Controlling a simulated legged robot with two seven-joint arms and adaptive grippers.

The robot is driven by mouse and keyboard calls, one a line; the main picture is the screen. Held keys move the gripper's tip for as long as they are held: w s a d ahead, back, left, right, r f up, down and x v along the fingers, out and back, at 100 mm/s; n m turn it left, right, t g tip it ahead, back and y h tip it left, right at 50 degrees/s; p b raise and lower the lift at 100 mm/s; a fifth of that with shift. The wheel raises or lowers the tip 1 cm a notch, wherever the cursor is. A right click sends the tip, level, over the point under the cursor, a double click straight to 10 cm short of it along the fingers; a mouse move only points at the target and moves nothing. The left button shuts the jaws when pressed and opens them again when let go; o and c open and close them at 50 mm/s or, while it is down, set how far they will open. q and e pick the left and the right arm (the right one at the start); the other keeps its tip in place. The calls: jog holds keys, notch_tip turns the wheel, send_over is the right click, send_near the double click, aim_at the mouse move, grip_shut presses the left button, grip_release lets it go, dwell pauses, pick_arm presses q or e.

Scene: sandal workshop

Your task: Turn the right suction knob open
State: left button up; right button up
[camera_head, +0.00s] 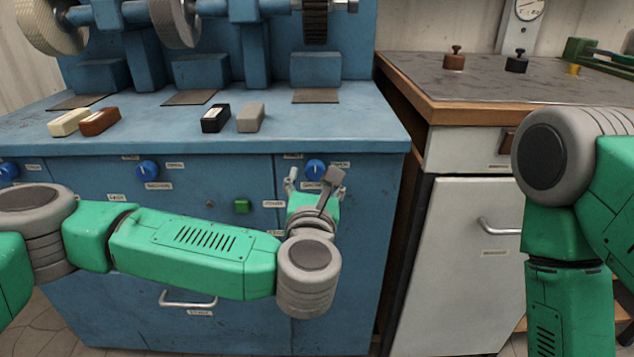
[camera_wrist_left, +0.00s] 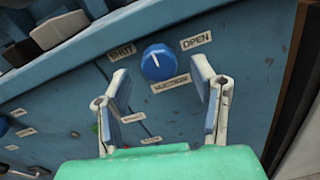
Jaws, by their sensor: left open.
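The right suction knob (camera_head: 315,169) is a round blue dial with a white pointer line on the front of the blue machine (camera_head: 60,230), towards its right end. In the left wrist view the knob (camera_wrist_left: 157,62) sits between a SHUT label (camera_wrist_left: 121,51) at left and an OPEN label (camera_wrist_left: 196,41) at right, with a suction label below. Its white line points towards the SHUT side. My left gripper (camera_head: 312,183) is open and empty in front of the knob. In the wrist view its two fingers (camera_wrist_left: 162,100) stand apart, below the knob, not touching it. My right gripper is out of view.
A middle blue knob (camera_head: 148,171) and a green button (camera_head: 241,206) are on the same panel. Several blocks, including a black one (camera_head: 215,118), lie on the ledge above. A white cabinet (camera_head: 455,260) stands at right. My right arm is at the right edge.

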pick_arm(q)
jog(key=shift+w+a, duration=0.25)
jog(key=shift+w, duration=0.7)
jog(key=shift+d, duration=0.45)
jog(key=c, duration=0.7)
jog(key=shift+a, duration=0.1)
jog(key=c, duration=0.4)
jog(key=shift+a, duration=0.1)
